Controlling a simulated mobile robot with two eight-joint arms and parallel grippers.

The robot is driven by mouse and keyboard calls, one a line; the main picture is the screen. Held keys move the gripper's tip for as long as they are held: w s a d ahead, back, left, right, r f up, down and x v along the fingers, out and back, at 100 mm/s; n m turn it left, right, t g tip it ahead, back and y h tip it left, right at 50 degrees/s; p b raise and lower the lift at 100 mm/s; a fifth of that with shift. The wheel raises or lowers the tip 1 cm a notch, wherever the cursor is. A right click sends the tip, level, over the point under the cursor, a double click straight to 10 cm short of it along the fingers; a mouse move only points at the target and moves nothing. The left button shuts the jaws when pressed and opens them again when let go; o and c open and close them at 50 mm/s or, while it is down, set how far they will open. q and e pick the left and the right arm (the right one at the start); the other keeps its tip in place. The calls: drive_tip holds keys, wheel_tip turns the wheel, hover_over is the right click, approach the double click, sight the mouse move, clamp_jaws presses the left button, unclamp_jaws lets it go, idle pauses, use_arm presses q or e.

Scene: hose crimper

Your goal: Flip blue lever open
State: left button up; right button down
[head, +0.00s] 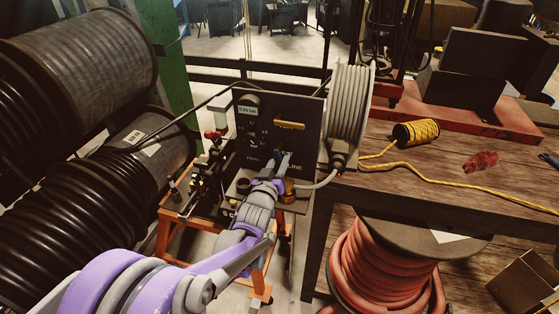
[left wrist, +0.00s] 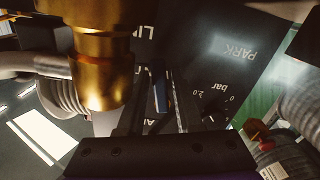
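The dark control panel (head: 300,110) of the crimper stands upright in the middle of the head view, with a yellow handle (head: 289,124) on it. My left gripper (head: 282,160) reaches up to the lower part of this panel, near its printed lettering. In the left wrist view, the blue lever (left wrist: 161,94) shows as a narrow blue strip between the dark fingers of my left gripper (left wrist: 166,98). The fingers are close together around it. I cannot tell whether they touch it. My right gripper is not in view.
A brass fitting (left wrist: 102,65) is close beside the left gripper in the wrist view. A grey hose reel (head: 349,110) stands right of the panel. Large black hose spools (head: 75,70) fill the left. A wooden workbench (head: 400,195) with yellow rope (head: 416,132) is at right.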

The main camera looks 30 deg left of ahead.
use_arm(q)
clamp_jaws()
drive_tip(key=shift+a+f+m+b, duration=0.15)
drive_tip(key=shift+a+m+b, duration=0.15)
drive_tip(key=shift+m, duration=0.8)
drive_tip(key=shift+s+a+m, duration=0.1)
drive_tip(key=shift+a+m, duration=0.05)
drive_tip(key=shift+m, duration=0.45)
drive_tip(key=shift+o, duration=1.8)
unclamp_jaws()
drive_tip(key=v, duration=1.1)
